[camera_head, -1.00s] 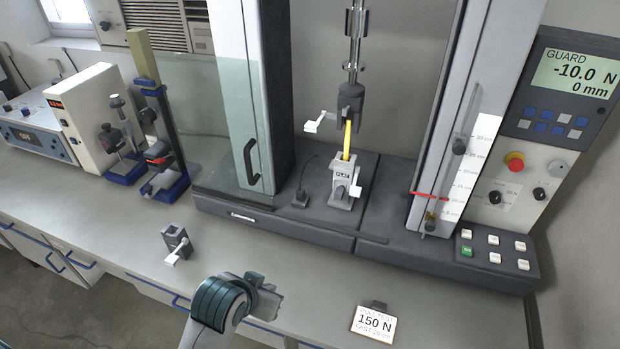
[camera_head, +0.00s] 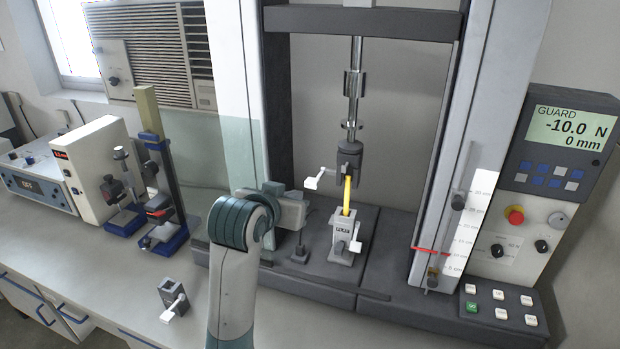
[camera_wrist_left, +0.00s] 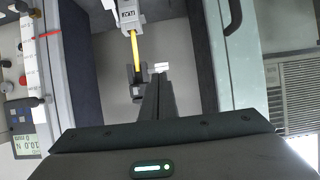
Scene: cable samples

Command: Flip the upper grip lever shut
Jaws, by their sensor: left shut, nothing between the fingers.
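The upper grip (camera_head: 349,160) is a dark clamp hanging from a metal rod in the test frame. Its white lever (camera_head: 318,181) sticks out to the left. A yellow sample (camera_head: 347,192) runs from it down to the pale lower grip (camera_head: 343,240), which has a white lever (camera_head: 354,246). My left gripper (camera_head: 300,208) is below and left of the upper lever. In the left wrist view, its fingers (camera_wrist_left: 158,80) are shut and empty, with tips close to the white lever (camera_wrist_left: 161,66); I cannot tell whether they touch. The upper grip (camera_wrist_left: 136,83) is beside them.
A ruler column with a red marker (camera_head: 432,249) stands right. The control panel (camera_head: 555,150) reads -10.0 N, 0 mm, GUARD. A small spare grip (camera_head: 172,295) lies on the bench.

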